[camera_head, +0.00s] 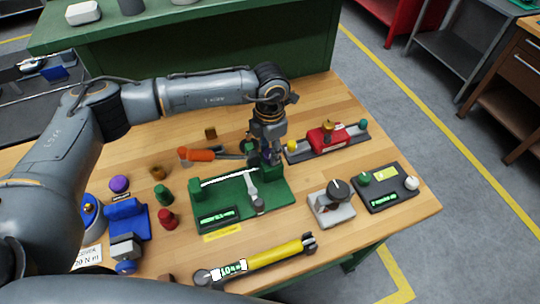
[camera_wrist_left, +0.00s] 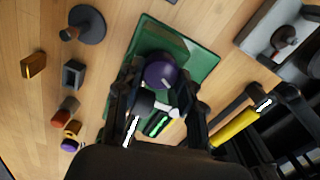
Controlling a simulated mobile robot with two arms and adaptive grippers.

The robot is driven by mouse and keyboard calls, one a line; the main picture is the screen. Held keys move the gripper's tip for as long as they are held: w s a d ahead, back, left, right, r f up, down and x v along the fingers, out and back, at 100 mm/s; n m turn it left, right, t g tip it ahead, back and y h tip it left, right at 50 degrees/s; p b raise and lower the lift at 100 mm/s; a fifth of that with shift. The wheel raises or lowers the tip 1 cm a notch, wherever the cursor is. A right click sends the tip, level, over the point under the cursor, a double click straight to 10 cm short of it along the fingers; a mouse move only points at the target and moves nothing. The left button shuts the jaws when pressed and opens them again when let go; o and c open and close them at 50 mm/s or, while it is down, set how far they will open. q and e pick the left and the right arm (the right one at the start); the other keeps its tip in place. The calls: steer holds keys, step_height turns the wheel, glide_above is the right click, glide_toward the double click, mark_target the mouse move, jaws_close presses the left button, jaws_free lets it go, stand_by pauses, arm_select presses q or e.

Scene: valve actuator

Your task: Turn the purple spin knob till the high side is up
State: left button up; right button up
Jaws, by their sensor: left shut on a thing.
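The purple spin knob (camera_wrist_left: 161,72) shows in the left wrist view, a round domed cap at one end of a green fixture (camera_wrist_left: 202,62). My left gripper (camera_wrist_left: 160,80) has a dark finger on each side of the knob and is shut on it. In the head view my left gripper (camera_head: 268,155) points down at the far right part of the green fixture (camera_head: 275,193). There the knob is mostly hidden by the fingers. I cannot tell which side of the knob is high. My right gripper is not in view.
A grey lever (camera_head: 252,185) and a small display (camera_head: 217,217) are on the fixture. A yellow bar tool (camera_head: 275,254) lies in front. A red device (camera_head: 327,136), a grey block (camera_head: 330,207) and a black panel (camera_head: 388,195) stand to the right. Blue parts (camera_head: 126,222) are left.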

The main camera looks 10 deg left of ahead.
arm_select(q)
steer(key=m+b, duration=0.3)
steer(key=b, duration=0.1)
steer(key=m+b, duration=0.3)
steer(key=b, duration=0.1)
steer(key=m+b, duration=0.3)
steer(key=shift+w+f+b, duration=0.1)
steer(key=shift+f+b, duration=0.15)
steer(key=shift+b, duration=0.15)
steer(key=shift+r+m+b, duration=0.25)
steer(key=shift+m+b, duration=1.3)
steer(key=shift+m, duration=0.05)
steer(key=o, duration=1.2)
steer(key=shift+c, duration=0.2)
step_height(320, 180, up, 12)
